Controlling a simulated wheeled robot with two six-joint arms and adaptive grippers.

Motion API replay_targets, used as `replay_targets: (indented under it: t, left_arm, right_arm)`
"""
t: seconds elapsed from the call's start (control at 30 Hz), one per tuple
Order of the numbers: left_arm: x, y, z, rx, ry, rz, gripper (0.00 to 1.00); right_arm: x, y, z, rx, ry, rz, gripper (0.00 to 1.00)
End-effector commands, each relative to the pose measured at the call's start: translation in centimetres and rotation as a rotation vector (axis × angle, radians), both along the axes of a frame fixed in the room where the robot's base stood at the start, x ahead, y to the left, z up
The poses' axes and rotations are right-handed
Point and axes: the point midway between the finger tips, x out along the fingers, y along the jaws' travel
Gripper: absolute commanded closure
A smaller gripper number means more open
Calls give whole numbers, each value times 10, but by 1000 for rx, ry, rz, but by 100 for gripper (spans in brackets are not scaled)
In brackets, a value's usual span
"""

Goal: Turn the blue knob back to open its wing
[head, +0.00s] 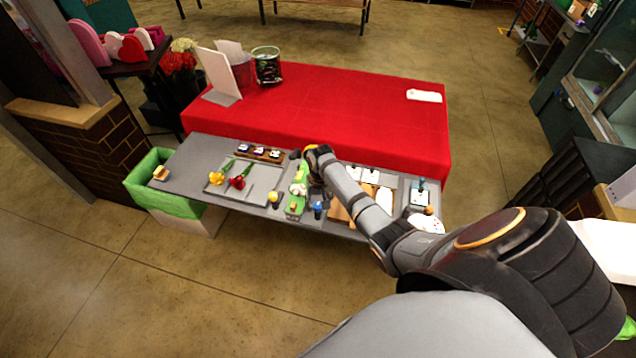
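The blue knob (318,208) stands near the front edge of the grey work table, just right of a green piece (295,207). A yellow knob (274,198) stands on the other side of that piece. White and green flower parts (298,188) lie on the green piece between the knobs. My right arm reaches in from the lower right, and its gripper (308,160) is over the table behind the blue knob, apart from it. Its fingers are small and partly hidden by the wrist, so their opening is unclear. The wing is not clearly distinguishable. My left gripper is not in view.
A grey tray (262,196) holds yellow and red flowers. A dark rack (260,153) with small items stands behind it. White cards (370,175) and a small device (419,193) are at the right. A red-covered table (350,110) adjoins behind; a green-lined bin (160,196) stands left.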

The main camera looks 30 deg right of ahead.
Motion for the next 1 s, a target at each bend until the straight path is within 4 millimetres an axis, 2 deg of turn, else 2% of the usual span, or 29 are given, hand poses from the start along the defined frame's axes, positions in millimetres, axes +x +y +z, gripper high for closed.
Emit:
replay_targets:
  t: [0.37,0.47,0.7,0.8,1.0]
  left_arm:
    - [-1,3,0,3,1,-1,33]
    - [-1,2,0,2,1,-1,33]
    - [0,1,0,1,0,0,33]
    - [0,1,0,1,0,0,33]
    - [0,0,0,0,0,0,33]
  right_arm:
    - [1,-1,5,-1,-4,1,48]
    - [2,-2,21,-2,-7,1,48]
    - [1,-4,80,-3,-6,1,48]
    - [0,-4,99,-1,-5,2,48]
    - [-1,-4,119,-1,-2,0,48]
